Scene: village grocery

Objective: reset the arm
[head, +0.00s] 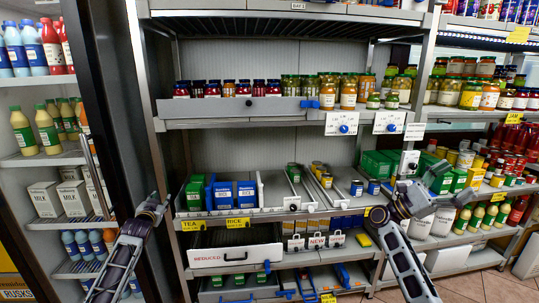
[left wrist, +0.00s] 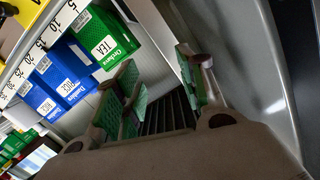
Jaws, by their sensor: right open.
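My left gripper (head: 154,206) is in the head view at the left, between the milk shelves and the middle shelf unit. In the left wrist view its two green-padded fingers (left wrist: 160,88) stand apart with nothing between them. A green tea box (left wrist: 103,40) and blue rice boxes (left wrist: 66,76) stand on a shelf to the left of the fingers. My right gripper (head: 440,184) is raised in front of the right shelves, near green boxes. Its fingers are spread and I see nothing held in it.
The middle shelf unit (head: 250,122) holds jars, blue boxes (head: 234,194) and trays. A refrigerated case with milk cartons (head: 44,199) stands at the left, its dark door frame (head: 110,90) close to my left arm. Bare floor (head: 490,287) shows at the lower right.

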